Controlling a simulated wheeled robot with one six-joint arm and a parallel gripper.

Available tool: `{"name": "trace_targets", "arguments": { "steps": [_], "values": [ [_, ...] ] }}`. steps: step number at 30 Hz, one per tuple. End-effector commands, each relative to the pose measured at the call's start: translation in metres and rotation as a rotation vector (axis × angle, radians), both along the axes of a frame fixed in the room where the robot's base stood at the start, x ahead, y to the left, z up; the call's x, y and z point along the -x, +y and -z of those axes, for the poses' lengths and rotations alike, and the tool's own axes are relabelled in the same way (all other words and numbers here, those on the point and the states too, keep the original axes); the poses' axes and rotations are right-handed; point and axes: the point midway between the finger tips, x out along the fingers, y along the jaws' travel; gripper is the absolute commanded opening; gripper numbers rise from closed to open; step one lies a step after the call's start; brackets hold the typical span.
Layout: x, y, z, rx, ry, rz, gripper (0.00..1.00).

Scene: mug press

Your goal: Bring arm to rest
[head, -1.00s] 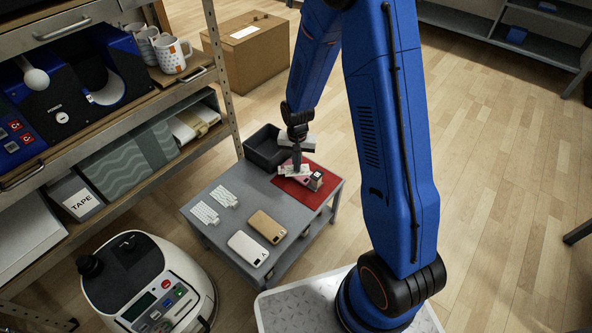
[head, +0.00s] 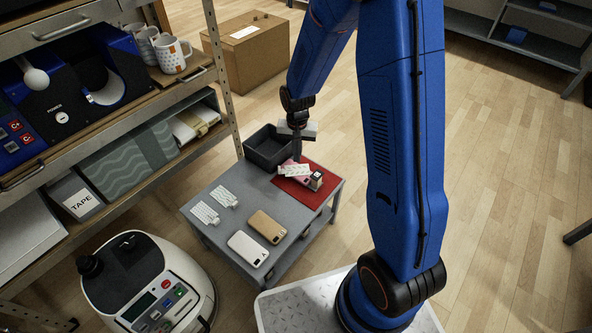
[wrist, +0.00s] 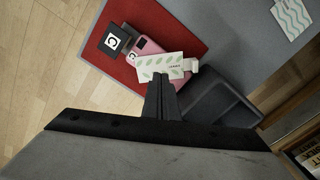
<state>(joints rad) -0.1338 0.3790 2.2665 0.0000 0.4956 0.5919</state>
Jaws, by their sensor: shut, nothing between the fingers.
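My blue arm (head: 405,130) reaches over the low grey table (head: 215,235). My gripper (head: 297,158) is above the back of the table, near the red mat (head: 318,192); it also shows in the wrist view (wrist: 158,78), with its fingers together and nothing between them. On the red mat lie a pink phone case (wrist: 148,46), a dark block with a white marker (wrist: 112,42) and a white patterned card (wrist: 170,66). The fingertips overlap the card in the wrist view; I cannot tell whether they touch it.
A black tray (head: 262,155) stands at the table's back left. Two white patterned cards, a tan case (head: 267,226) and a white case (head: 248,248) lie on the table. Shelving with mugs (head: 172,55) stands left, a white machine (head: 145,280) at front left.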

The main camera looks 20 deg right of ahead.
Motion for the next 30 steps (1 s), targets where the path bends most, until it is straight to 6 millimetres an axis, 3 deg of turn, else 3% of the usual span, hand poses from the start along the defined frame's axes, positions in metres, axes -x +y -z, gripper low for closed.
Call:
{"name": "trace_targets", "arguments": {
  "steps": [21,26,30],
  "values": [
    [0.001,0.000,-0.009,0.000,-0.002,-0.002,0.00],
    [0.006,-0.004,-0.031,-0.002,-0.022,-0.018,0.00],
    [0.017,-0.010,-0.063,-0.004,-0.050,-0.048,0.00]
  ]
}}
